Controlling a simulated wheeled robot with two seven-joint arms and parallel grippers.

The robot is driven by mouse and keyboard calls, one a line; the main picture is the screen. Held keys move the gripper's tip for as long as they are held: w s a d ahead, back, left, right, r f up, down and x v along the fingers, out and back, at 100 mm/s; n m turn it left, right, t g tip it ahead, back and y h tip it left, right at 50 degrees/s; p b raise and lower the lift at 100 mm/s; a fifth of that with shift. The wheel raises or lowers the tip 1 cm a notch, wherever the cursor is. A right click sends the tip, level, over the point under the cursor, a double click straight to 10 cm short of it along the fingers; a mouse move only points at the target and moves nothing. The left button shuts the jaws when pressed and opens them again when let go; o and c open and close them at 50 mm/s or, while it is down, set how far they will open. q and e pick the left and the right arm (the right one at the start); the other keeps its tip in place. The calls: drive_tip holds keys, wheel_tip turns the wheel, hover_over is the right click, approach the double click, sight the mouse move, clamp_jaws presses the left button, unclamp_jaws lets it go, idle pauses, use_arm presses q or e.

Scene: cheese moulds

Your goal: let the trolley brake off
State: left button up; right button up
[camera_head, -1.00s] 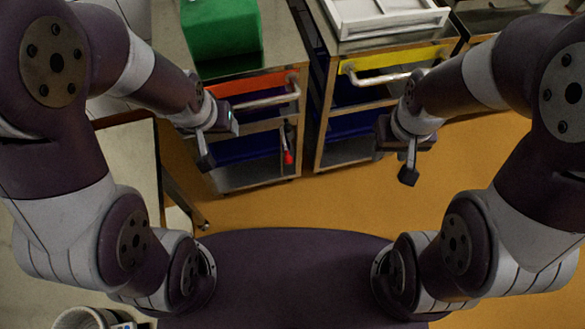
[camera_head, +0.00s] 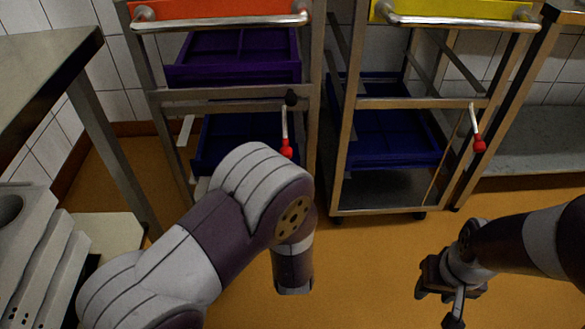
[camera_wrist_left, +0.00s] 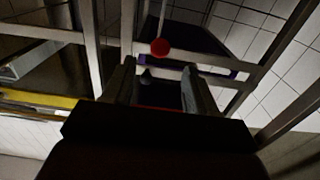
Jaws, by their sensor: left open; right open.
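Two steel trolleys stand side by side: the orange-fronted trolley (camera_head: 232,94) on the left and the yellow-fronted trolley (camera_head: 420,103) on the right. Each has a thin brake lever with a red knob, the left knob (camera_head: 286,152) and the right knob (camera_head: 478,146), both hanging down. My left gripper is hidden in the head view, where my left arm bends just below the left knob. In the left wrist view, my left gripper (camera_wrist_left: 164,82) is open, with a red knob (camera_wrist_left: 160,47) just past its fingertips, not gripped. My right gripper (camera_head: 440,299) is open and empty, low at the right.
Blue and purple trays (camera_head: 240,55) sit on the trolley shelves. A steel table (camera_head: 50,70) stands at the left and white moulds (camera_head: 38,250) lie below it. The orange floor (camera_head: 370,270) before the trolleys is clear.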

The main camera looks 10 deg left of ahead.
sight(286, 148)
use_arm(q)
drive_tip(key=b+x, duration=0.4)
drive_tip(key=x, duration=0.7)
drive_tip(key=shift+a+f, duration=0.1)
drive_tip(key=shift+f, duration=0.05)
drive_tip(key=shift+w+a+b, duration=0.1)
drive_tip(key=shift+w+b, duration=0.2)
clamp_jaws()
drive_tip(key=shift+r, duration=0.2)
